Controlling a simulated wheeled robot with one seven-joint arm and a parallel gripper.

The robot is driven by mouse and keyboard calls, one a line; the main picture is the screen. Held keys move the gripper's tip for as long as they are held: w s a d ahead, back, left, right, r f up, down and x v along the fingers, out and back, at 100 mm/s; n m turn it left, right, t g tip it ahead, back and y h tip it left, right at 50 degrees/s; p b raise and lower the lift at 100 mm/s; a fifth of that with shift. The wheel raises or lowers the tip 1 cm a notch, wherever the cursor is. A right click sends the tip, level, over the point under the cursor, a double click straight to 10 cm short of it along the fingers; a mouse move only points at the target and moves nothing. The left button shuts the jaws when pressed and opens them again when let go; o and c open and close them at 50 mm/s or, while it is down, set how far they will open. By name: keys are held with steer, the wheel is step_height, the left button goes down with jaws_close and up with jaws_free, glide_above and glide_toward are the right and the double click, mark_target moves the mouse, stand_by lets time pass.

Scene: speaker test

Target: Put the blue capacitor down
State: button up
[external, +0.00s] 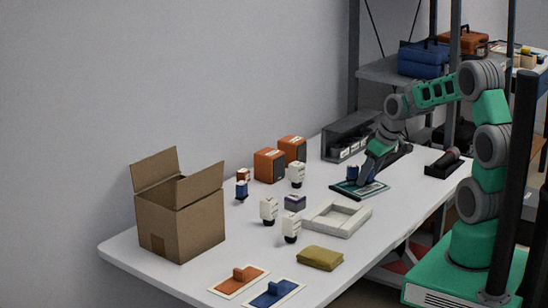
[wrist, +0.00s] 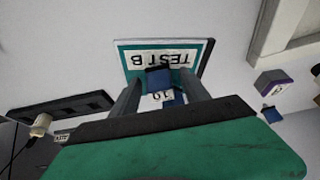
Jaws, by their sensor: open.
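The blue capacitor (wrist: 159,79) stands on the teal TEST B pad (wrist: 205,57), between my fingers in the wrist view. Part of its white label shows. My gripper (wrist: 160,92) is open, with a finger on each side of the capacitor; I cannot tell whether either finger touches it. In the external view my gripper (external: 364,181) is low over the TEST B pad (external: 373,190) at the back right of the table, and a dark blue capacitor (external: 352,172) shows beside the fingers. Its base is hard to make out.
Orange speakers (external: 269,165), another blue part (external: 242,190) and a cardboard box (external: 190,230) stand further left. A dark holder (external: 446,163) lies right.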

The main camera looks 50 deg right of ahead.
steer(key=shift+r, duration=0.35)
steer(key=p+v, duration=0.1)
steer(key=v, duration=1)
steer(key=s+a+f+g, duration=0.1)
steer(key=s+a+f, duration=0.1)
steer(key=s+a, duration=0.2)
steer(key=s+a+f, duration=0.2)
steer(key=s+a, duration=0.2)
steer(key=a, duration=0.4)
steer(key=s+a+f+g, duration=0.1)
steer(key=s+a+f, duration=0.2)
steer(key=a, duration=0.3)
steer(key=shift+s+a+f+g, duration=0.1)
steer(key=shift+s+a+g, duration=0.25)
steer(key=shift+s, duration=0.45)
